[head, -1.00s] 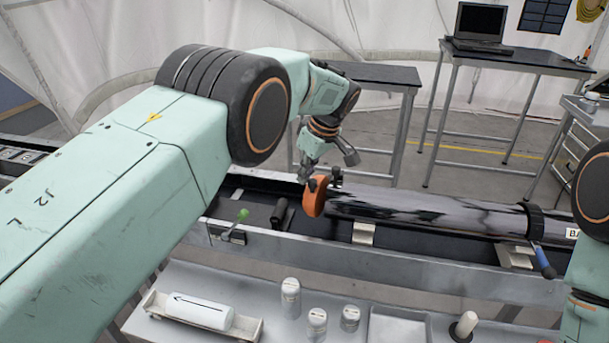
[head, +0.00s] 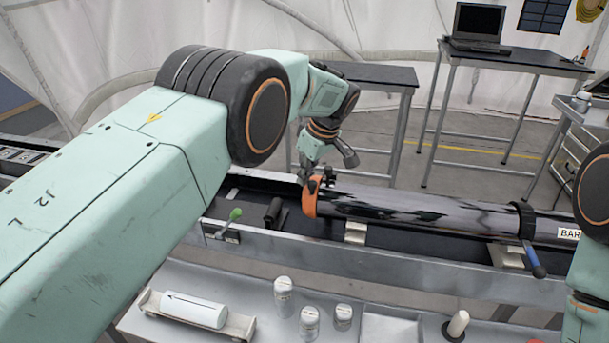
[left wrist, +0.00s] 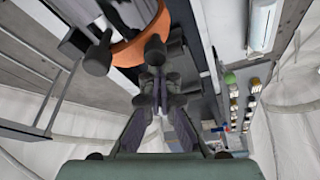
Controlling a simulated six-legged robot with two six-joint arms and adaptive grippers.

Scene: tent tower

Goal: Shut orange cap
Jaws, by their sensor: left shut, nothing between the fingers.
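The orange cap (head: 310,198) is at the left end of the dark glossy tube (head: 420,212), seen nearly edge-on. It looks close against the tube end; I cannot tell whether it is fully seated. My left gripper (head: 305,173) is shut and empty at the cap's upper left side, very near or touching it. In the left wrist view the orange cap (left wrist: 140,42) arcs above the closed fingers (left wrist: 157,82), with dark knobs near it. Part of my right arm shows at the right edge; its gripper is out of view.
The tube lies in a long trough with a metal front rail (head: 400,265). A green-knobbed lever (head: 235,214) and a blue-handled clamp (head: 533,260) stand along it. A front bench holds a white cylinder in a tray (head: 195,310) and several small white containers.

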